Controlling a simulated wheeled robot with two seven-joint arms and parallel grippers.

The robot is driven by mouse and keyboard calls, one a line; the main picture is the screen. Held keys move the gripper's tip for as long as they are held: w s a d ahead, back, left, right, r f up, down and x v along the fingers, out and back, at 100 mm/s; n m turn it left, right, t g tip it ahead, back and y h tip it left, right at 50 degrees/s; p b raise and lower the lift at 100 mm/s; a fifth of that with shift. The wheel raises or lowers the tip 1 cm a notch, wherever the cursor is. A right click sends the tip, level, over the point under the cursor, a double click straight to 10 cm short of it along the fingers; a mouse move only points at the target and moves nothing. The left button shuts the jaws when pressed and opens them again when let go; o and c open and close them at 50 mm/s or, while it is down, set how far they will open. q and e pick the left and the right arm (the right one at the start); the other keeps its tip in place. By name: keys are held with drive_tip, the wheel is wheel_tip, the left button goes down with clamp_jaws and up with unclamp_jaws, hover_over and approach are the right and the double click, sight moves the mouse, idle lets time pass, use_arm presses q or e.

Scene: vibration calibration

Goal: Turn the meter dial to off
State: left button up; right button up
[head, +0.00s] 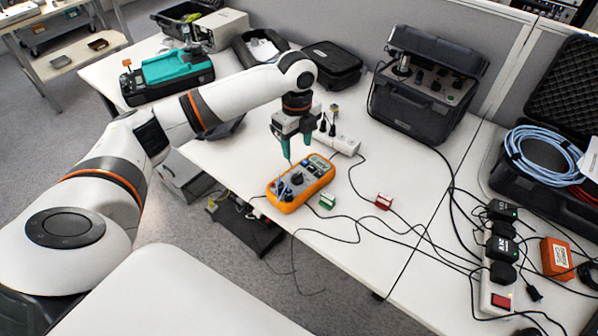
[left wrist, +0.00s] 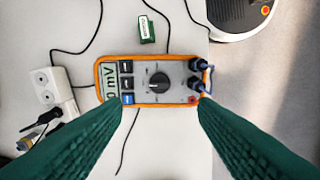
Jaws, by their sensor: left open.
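An orange multimeter (head: 300,183) lies face up on the white table near its front edge. In the left wrist view its round dark dial (left wrist: 158,82) sits at the middle of the grey face. The meter's display (left wrist: 112,80) reads "mV", with a digit that looks like 0. Dark plugs (left wrist: 198,75) are in its sockets. My left gripper (head: 297,160) points down above the meter, open and empty. Its green fingertips (left wrist: 160,104) stand apart on either side of the dial, above it. My right gripper is not in view.
A white power strip (head: 337,142) lies just behind the meter. A small green block (head: 327,201) and a red block (head: 383,202) lie to its right, among loose black cables. A dark instrument case (head: 425,85) stands at the back.

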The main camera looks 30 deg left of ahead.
sight(298, 175)
use_arm(q)
wheel_tip(298, 175, down, 11)
drive_tip(key=shift+f, duration=0.15)
idle(0.4)
drive_tip(key=c, duration=1)
drive_tip(key=shift+r+n+p, duration=0.2)
drive_tip(key=shift+n+p, duration=0.3)
drive_tip(key=shift+p, duration=0.55)
drive_tip(key=n+p, duration=0.5)
drive_tip(key=shift+w+n+p, duration=0.1)
drive_tip(key=shift+n+p, duration=0.2)
drive_tip(key=shift+p, duration=0.05)
drive_tip(key=shift+f+n+p, duration=0.1)
drive_tip(key=shift+n+p, duration=0.35)
drive_tip(key=shift+n, duration=0.25)
